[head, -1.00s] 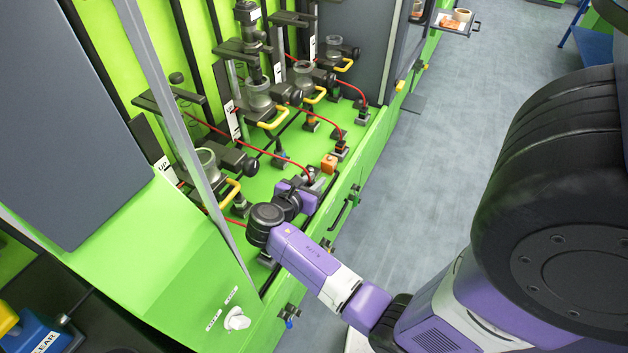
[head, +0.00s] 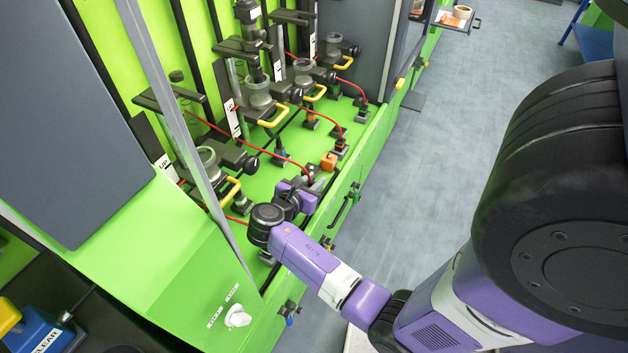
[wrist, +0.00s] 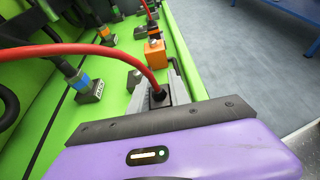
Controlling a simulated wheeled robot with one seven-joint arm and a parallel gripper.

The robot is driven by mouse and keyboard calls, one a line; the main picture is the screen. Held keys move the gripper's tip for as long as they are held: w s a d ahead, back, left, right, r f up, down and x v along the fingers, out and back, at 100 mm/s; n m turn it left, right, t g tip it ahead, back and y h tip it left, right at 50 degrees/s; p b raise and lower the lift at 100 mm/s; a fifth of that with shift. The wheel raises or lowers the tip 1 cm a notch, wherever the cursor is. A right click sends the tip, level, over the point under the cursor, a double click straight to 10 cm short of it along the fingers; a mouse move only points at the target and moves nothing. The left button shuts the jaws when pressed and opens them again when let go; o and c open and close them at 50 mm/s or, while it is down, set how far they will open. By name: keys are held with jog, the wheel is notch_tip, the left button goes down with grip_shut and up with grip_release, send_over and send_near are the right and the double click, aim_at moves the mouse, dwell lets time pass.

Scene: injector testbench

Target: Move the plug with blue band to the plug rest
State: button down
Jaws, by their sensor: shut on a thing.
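My gripper (head: 309,182) is low over the green bench near its front edge, shut on a dark plug at the end of a red cable. In the wrist view the held plug (wrist: 160,97) sits between the finger parts, with the red cable (wrist: 115,51) arching up and left from it. No band shows on the held part. A blue-banded dark connector (wrist: 80,80) stands tilted in a grey block, left of my gripper; the head view shows it too (head: 280,152). An orange block (wrist: 154,54) stands just beyond my gripper. I cannot tell which fixture is the plug rest.
More red cables end at plugs in grey blocks (head: 341,148) along the bench. Yellow handles (head: 273,117) and clear cups stand behind. A thin grey upright (head: 185,120) crosses the left. The bench's front rail (head: 345,200) is close to my arm.

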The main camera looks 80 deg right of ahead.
dwell(0.4)
jog(key=c, duration=1.1)
grip_release()
jog(key=shift+c, duration=0.2)
jog(key=shift+v, duration=3.9)
jog(key=shift+f, duration=0.15)
